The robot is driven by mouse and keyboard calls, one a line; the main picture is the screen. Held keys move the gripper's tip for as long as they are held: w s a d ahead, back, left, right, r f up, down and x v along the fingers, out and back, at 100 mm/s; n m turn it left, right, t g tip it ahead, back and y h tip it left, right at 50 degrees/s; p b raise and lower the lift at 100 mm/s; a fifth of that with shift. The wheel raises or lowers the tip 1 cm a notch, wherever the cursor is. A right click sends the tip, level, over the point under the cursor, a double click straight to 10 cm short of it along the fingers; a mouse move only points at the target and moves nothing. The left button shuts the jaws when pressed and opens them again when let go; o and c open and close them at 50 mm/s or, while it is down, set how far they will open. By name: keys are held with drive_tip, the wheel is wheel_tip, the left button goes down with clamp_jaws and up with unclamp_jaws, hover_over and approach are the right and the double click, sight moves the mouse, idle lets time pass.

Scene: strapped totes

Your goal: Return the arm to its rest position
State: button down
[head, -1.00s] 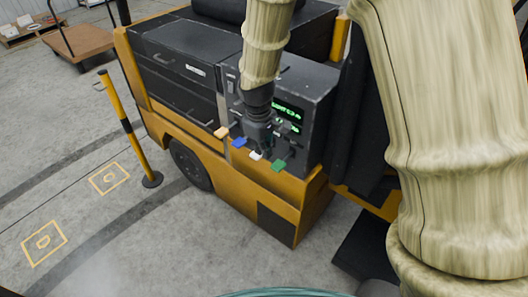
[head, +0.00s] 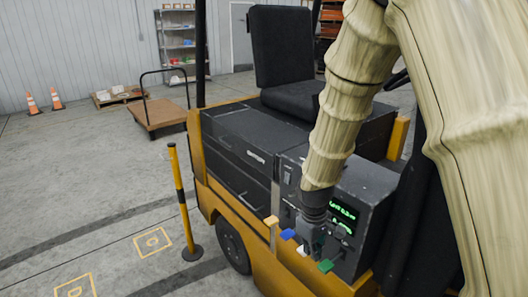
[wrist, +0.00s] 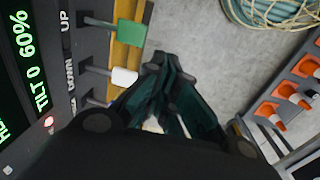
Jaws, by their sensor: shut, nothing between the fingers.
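My gripper (head: 311,243) is at the front of the vehicle's dark control panel, close by the coloured levers, at the end of my beige-sleeved arm. In the wrist view my gripper (wrist: 172,72) has its dark green fingers drawn together, with nothing held. The green lever (head: 325,266) and white lever (head: 302,250) are right by the gripper in the head view; the blue lever (head: 288,234) and tan lever (head: 271,221) are to its left. In the wrist view the green lever (wrist: 131,33) and white lever (wrist: 124,76) lie left of the fingers. Whether the fingers touch any lever is unclear.
The yellow vehicle (head: 262,262) has a black seat (head: 285,50) behind the panel. A display (wrist: 22,60) reads "TILT 0 60%". A yellow-black post (head: 181,200) stands left. A coiled hose (wrist: 270,12) and orange-white cones (wrist: 290,90) show in the wrist view.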

drive_tip(key=s+f+m, duration=0.2)
drive_tip(key=s+f, duration=0.4)
drive_tip(key=f, duration=0.6)
drive_tip(key=s+d+f+m+b, duration=0.1)
drive_tip(key=s+d+f+m, duration=0.1)
drive_tip(key=s+f, duration=0.8)
drive_tip(key=s+d+f+m+y+b, duration=0.1)
drive_tip(key=s+f+m, duration=0.2)
drive_tip(key=s+f, duration=0.8)
drive_tip(key=s, duration=0.5)
drive_tip(key=shift+s+d+f+g+b, duration=0.15)
drive_tip(key=shift+s+d+g+b, duration=0.15)
drive_tip(key=shift+d+b, duration=0.1)
